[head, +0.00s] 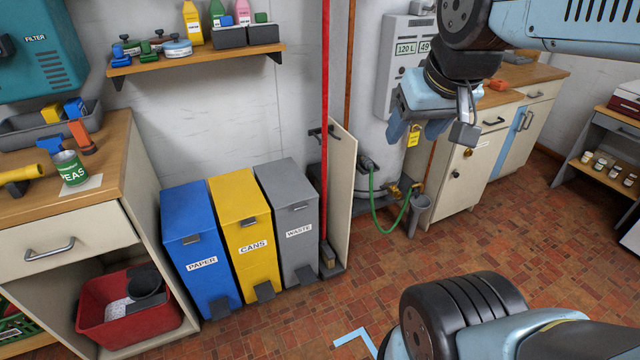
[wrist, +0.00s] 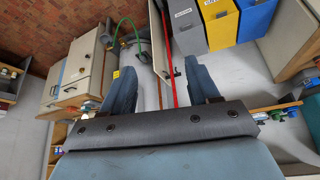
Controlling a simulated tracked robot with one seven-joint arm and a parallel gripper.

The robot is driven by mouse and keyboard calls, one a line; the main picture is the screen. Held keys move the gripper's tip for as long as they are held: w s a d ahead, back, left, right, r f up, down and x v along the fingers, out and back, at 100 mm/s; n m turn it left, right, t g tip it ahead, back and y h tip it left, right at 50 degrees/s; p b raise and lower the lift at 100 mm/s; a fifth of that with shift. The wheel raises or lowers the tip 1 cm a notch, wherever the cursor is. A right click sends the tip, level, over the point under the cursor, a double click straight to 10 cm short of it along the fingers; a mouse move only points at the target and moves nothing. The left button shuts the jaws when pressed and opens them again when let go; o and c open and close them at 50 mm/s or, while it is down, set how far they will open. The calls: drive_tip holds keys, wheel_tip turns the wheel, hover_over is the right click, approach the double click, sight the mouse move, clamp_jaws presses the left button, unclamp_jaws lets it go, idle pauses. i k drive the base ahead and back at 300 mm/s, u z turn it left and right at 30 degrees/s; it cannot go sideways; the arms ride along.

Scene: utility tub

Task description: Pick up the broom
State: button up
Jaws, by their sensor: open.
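The broom has a long red handle (head: 325,120) and stands upright beside the grey bin. My gripper (head: 415,130) has blue fingers and hangs to the right of the broom, open and empty. In the wrist view, the red handle (wrist: 170,68) shows in the gap between my open fingers (wrist: 163,80), nearer the right one. It appears to be beyond them, with no contact visible.
A pale panel (head: 340,190) stands close on the broom's right. Blue (head: 200,240), yellow (head: 245,230) and grey (head: 290,215) bins stand on its left. A wall shelf (head: 195,62) holds bottles. A green hose (head: 385,222) hangs to the right. Tiled floor (head: 480,240) is open at right.

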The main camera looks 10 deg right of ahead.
sight(326, 252)
drive_tip(key=z, duration=1.2)
drive_tip(key=k, duration=1.05)
drive_tip(key=u, duration=1.45)
drive_tip(key=i, duration=1.65)
